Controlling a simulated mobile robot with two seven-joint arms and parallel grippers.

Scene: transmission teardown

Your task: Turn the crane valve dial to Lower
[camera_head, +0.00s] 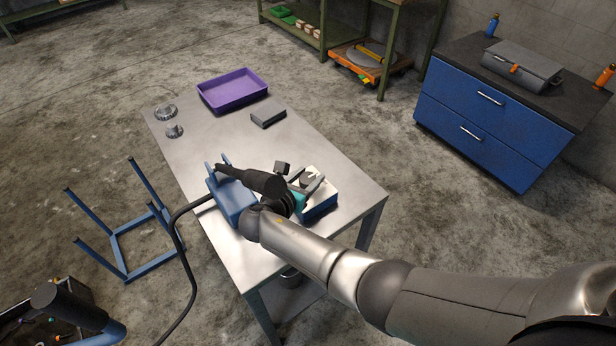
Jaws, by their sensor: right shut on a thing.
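A small valve box (321,208) with a white top and blue sides stands on the right part of the steel table. A small dark dial (308,179) sits on its top. My right gripper (309,182) reaches over the box from the right, with its grey fingers shut on the dial. The wrist and fingers hide part of the box and dial. I cannot read the dial's setting or any labels. My left gripper is not in view.
The steel table (205,150) also holds a blue unit (232,200) with a black hose, a purple tray (232,90), a grey block (268,114) and metal gears (165,112). A blue frame (140,262) stands left on the floor. A blue cabinet (493,125) stands right.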

